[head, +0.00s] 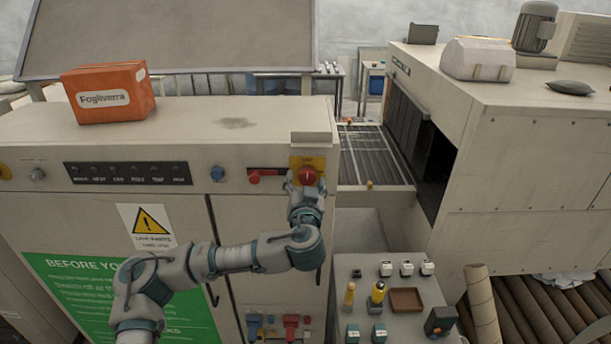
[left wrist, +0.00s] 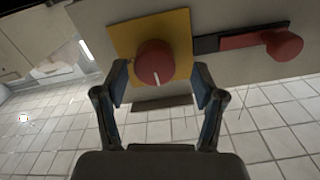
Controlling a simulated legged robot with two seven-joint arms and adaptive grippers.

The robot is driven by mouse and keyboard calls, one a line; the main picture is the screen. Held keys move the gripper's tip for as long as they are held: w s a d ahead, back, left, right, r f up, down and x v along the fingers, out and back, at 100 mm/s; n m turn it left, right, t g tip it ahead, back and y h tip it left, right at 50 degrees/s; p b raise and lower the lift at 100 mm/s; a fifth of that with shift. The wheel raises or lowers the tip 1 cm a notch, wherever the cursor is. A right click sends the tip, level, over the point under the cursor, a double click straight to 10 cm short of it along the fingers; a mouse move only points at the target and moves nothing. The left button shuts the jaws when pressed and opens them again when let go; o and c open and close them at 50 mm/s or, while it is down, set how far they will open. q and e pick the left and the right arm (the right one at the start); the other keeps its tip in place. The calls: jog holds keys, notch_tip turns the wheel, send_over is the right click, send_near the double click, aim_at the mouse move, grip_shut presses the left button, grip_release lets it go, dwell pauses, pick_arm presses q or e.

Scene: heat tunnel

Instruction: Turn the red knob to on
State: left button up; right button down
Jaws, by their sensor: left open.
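The red knob (head: 307,175) sits on a yellow square plate (head: 298,163) at the right end of the beige cabinet's front. In the left wrist view the knob (left wrist: 155,62) is round, with a white mark pointing toward the bottom of the picture. The yellow plate (left wrist: 182,28) is behind it. My left gripper (left wrist: 162,85) is open, with one finger on each side of the knob. I cannot tell whether the fingers touch it. In the head view my left gripper (head: 306,186) is just below the knob and partly hidden by the wrist. My right gripper is not in view.
A red handle (head: 262,176) on a dark strip is left of the yellow plate; it also shows in the left wrist view (left wrist: 282,44). An orange box (head: 108,92) rests on the cabinet. A small control panel (head: 400,325) stands at lower right. A conveyor (head: 372,158) leads into the tunnel.

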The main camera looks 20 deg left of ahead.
pick_arm(q)
jog(key=shift+w, duration=0.9)
jog(key=shift+w+d, duration=0.2)
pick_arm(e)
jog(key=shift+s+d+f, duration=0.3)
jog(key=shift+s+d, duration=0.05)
pick_arm(q)
jog(key=shift+a, duration=0.3)
jog(key=c, duration=1.1)
jog(key=shift+c, duration=0.2)
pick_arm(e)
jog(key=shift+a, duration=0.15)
